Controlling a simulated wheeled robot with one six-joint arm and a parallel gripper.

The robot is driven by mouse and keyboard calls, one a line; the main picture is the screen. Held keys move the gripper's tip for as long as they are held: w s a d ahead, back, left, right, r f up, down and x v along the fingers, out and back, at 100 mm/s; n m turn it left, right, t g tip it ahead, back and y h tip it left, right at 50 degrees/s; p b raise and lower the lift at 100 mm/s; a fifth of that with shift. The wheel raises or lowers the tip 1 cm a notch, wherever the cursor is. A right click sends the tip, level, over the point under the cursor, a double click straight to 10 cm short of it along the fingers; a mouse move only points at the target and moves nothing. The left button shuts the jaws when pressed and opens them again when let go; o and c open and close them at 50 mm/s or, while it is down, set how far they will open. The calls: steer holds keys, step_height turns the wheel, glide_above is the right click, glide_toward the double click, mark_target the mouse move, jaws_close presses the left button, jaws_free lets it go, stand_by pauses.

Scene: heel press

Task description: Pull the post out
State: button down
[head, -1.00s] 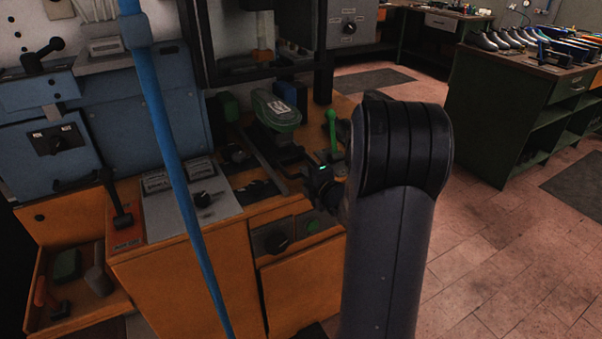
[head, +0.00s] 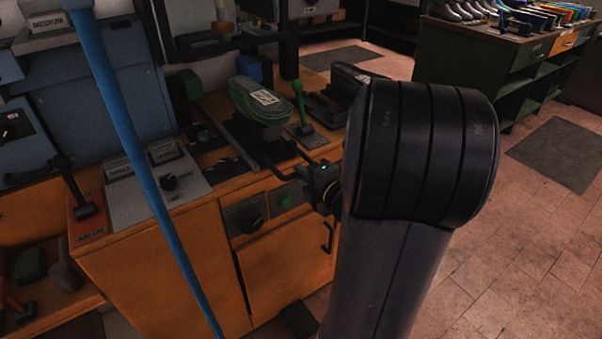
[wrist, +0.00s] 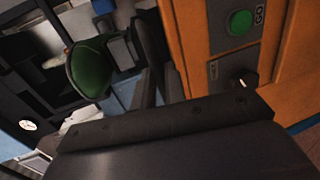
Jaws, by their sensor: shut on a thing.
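A post carries a green shoe (head: 262,100) with a white label, on rails on the orange bench top. A thin dark handle (head: 288,152) reaches from the post to the bench's front edge. My gripper (head: 312,165) is at that edge and appears shut on the handle; my own arm hides part of it. In the wrist view the dark fingers (wrist: 152,72) are close together, and the green shoe (wrist: 88,68) is left of them. The exact grip on the handle is hard to see there.
A green lever (head: 301,108) stands right of the shoe. A second shoe (head: 350,77) sits farther right. The GO button (wrist: 238,22) and a knob (wrist: 243,78) are on the orange front. A blue pole (head: 125,135) crosses the view at left.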

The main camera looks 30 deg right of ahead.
steer(key=shift+s+f, duration=0.1)
steer(key=shift+f, duration=0.05)
steer(key=c, duration=1.5)
jaws_free()
steer(key=shift+s, duration=0.15)
steer(key=shift+o, duration=0.2)
steer(key=p+v, duration=0.1)
steer(key=v, duration=1)
steer(key=b+x, duration=0.1)
steer(key=x, duration=1)
steer(key=shift+r, duration=0.2)
